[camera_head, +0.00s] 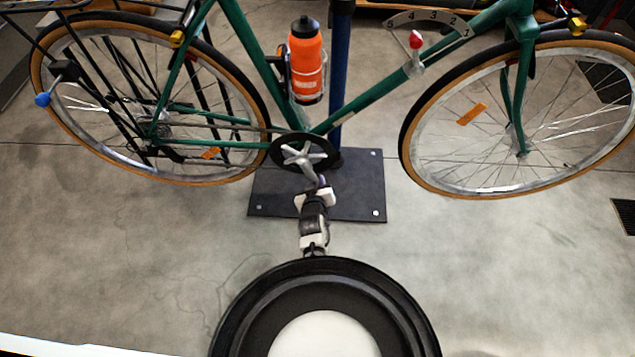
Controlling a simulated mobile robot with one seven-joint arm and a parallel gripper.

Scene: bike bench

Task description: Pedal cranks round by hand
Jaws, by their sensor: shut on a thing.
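A green bicycle (350,96) hangs on a blue stand post, with its wheels clear of the floor. Its black chainring with a silver crank spider (303,155) is at the middle of the view. The near crank arm (312,176) points down and slightly right from the spider. My gripper (318,190) reaches up from below and is shut on the pedal end of this crank. The pedal itself is mostly hidden by the jaws. The far crank is hidden behind the chainring and frame.
The rear wheel (62,120) is at left and the front wheel (408,150) at right. A dark base plate (360,195) lies under the crank. An orange bottle (306,62) and a red-tipped lever (416,42) sit on the frame. The near floor is mostly clear.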

